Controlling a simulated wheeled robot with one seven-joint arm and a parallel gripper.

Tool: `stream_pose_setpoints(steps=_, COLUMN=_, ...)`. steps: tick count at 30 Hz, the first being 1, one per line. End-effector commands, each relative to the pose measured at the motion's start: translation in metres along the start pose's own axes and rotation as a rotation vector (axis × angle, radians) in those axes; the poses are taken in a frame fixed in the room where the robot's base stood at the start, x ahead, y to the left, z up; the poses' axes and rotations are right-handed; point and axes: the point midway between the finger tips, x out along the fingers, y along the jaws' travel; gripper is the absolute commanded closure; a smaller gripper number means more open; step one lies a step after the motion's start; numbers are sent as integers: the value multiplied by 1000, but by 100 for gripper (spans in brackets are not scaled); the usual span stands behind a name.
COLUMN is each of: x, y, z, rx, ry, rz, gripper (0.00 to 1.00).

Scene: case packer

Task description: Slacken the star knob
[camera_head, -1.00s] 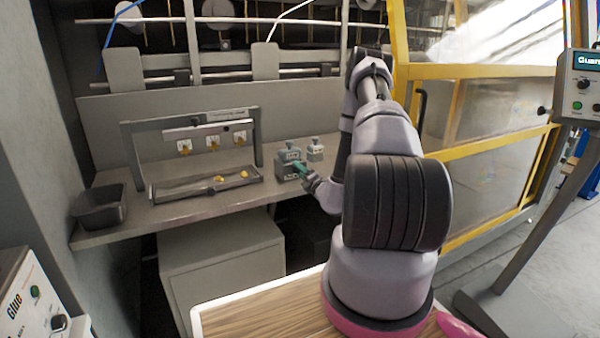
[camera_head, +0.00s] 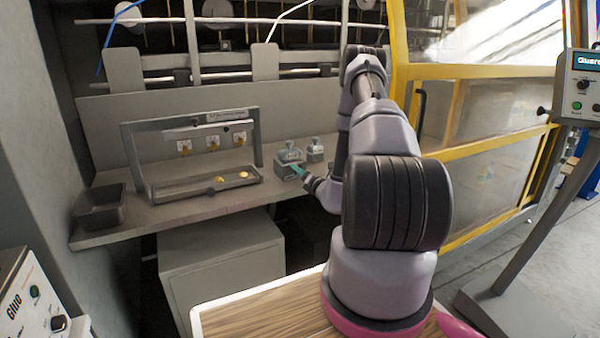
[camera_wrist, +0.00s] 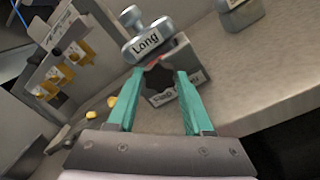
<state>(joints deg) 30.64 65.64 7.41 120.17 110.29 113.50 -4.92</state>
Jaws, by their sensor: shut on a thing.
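The dark star knob (camera_wrist: 160,83) is on the front face of a small grey block (camera_wrist: 182,62) in the wrist view. A metal piece labelled "Lang" (camera_wrist: 146,43) sits on top of the block. The grey block (camera_head: 288,163) also shows on the bench in the head view, where the knob is too small to make out. My gripper (camera_wrist: 163,77) has teal fingers, one on each side of the knob, and is shut on it. In the head view my gripper (camera_head: 298,170) reaches the block from the right front. The fingertips' exact contact is partly hidden.
A second small block (camera_head: 315,152) stands just right of the first. Left are a shallow tray (camera_head: 205,188) with yellow pieces, a frame with yellow tags (camera_head: 191,124) and a dark bin (camera_head: 101,214). The yellow-framed guard (camera_head: 480,150) stands right of my arm.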

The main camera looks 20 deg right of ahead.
Motion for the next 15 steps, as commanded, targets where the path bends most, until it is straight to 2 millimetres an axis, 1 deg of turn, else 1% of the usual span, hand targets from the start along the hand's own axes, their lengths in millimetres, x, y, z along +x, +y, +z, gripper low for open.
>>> stream_pose_setpoints(steps=7, x=-2, y=-2, z=-1, rx=1, ry=2, rz=-4, gripper=100)
stream_pose_setpoints(steps=8, x=-2, y=-2, z=-1, rx=1, ry=2, rz=-4, gripper=41)
stream_pose_setpoints(steps=9, x=-2, y=-2, z=-1, rx=1, ry=2, rz=-4, gripper=26)
stream_pose_setpoints(steps=10, x=-1, y=-2, z=-1, rx=1, ry=2, rz=-4, gripper=19)
stream_pose_setpoints(steps=15, x=-1, y=-1, z=0, rx=1, ry=1, rz=-2, gripper=19)
